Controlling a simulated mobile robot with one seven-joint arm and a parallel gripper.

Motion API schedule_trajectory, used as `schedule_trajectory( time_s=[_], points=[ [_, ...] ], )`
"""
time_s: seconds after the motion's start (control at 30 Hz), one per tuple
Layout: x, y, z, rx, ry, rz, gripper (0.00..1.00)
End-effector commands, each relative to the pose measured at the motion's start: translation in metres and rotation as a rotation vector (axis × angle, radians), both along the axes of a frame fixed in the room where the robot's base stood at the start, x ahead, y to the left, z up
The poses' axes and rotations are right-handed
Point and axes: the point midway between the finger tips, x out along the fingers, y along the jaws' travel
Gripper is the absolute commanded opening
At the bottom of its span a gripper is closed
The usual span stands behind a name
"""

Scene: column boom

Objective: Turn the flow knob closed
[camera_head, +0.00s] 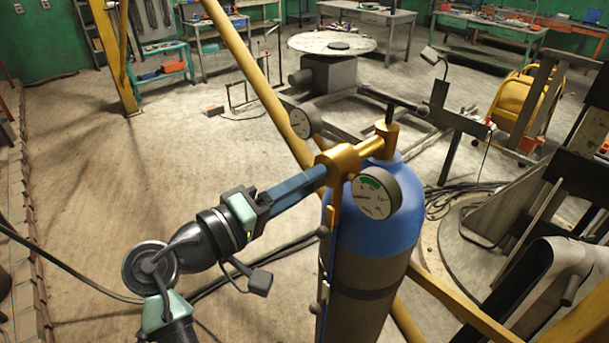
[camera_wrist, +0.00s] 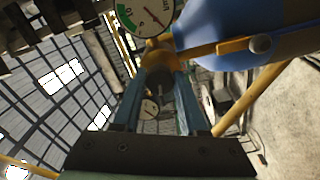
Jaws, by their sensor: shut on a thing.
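A gas cylinder (camera_head: 372,235) with a blue shoulder and grey body stands upright at centre right. Its brass regulator (camera_head: 343,160) carries a large dial gauge (camera_head: 376,196) with a green band and a smaller gauge (camera_head: 305,121). My gripper (camera_head: 318,174) reaches in from the left, its blue fingers at the regulator's left end. In the wrist view, the fingertips (camera_wrist: 159,77) are shut on the dark round flow knob (camera_wrist: 158,84), one on each side. The knob is hidden in the head view. The large gauge (camera_wrist: 141,14) also shows at the top of the wrist view.
A yellow diagonal beam (camera_head: 258,75) passes close behind the regulator. A thin rod with a dark ball (camera_head: 322,232) hangs beside the cylinder. Dark metal fixtures (camera_head: 545,285) crowd the right. The floor (camera_head: 95,190) at left is mostly open.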

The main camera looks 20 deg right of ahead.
Motion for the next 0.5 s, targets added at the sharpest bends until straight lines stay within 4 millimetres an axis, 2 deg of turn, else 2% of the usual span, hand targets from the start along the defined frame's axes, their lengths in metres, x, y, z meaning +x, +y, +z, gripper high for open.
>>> schedule_trajectory(
  time_s=[0.2,0.5],
  points=[
    [0.0,0.0003,0.0026,-0.047,0.125,0.001,0.0],
    [0.0001,0.0006,0.0013,-0.078,0.209,0.001,0.0]
  ],
)
